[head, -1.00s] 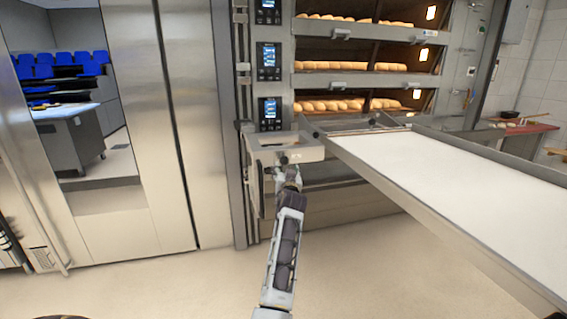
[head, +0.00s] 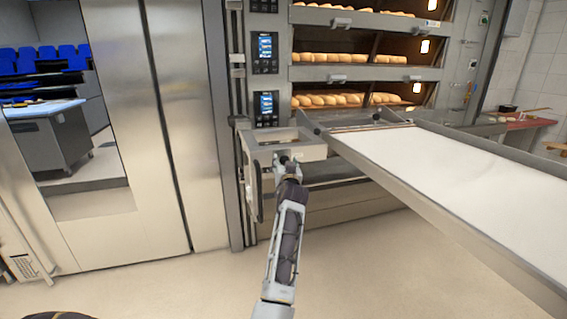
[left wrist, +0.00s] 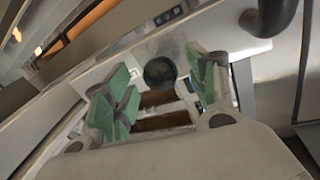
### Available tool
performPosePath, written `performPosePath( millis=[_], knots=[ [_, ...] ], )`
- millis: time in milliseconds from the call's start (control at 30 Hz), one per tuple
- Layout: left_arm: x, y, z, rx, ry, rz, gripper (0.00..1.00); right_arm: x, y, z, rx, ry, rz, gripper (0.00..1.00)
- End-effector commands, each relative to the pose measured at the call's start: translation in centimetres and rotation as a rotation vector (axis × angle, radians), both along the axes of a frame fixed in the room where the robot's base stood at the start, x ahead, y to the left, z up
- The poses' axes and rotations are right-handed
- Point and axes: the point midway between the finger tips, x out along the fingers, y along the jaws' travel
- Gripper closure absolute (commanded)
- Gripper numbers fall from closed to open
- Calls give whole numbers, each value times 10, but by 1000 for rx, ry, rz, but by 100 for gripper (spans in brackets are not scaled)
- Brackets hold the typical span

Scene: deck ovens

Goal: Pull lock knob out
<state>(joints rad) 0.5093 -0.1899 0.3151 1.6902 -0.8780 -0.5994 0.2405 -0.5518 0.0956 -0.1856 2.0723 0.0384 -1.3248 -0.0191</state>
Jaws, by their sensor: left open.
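The lock knob (left wrist: 160,71) is a dark round knob on the metal face of the loader's bracket (head: 254,153). In the left wrist view it lies between the green-padded fingers of my left gripper (left wrist: 162,82), with a visible gap on each side. The gripper is open and holds nothing. In the head view my left gripper (head: 288,167) is right in front of the bracket, below its open top, and the knob there is small and partly hidden. My right gripper is not in view.
The loader's long white bed (head: 450,165) with metal side rails extends right of the bracket. Behind are deck ovens with bread loaves (head: 335,58) and control displays (head: 265,105). A dark curved handle (left wrist: 275,15) is near the gripper. The floor below is clear.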

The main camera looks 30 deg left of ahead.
Motion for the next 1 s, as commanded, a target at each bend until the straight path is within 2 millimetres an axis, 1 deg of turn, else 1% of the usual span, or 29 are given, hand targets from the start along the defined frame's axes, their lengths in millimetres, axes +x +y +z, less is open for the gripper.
performPosePath(
  millis=[533,900,967,1000],
  knots=[
    [0,-2,0,-1,-1,1,43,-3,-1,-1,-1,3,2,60],
    [0,-2,0,-1,-1,1,90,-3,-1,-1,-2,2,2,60],
    [0,-2,0,-1,-1,1,98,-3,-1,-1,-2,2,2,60],
    [0,-2,0,-1,-1,1,100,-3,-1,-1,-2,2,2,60]
  ],
)
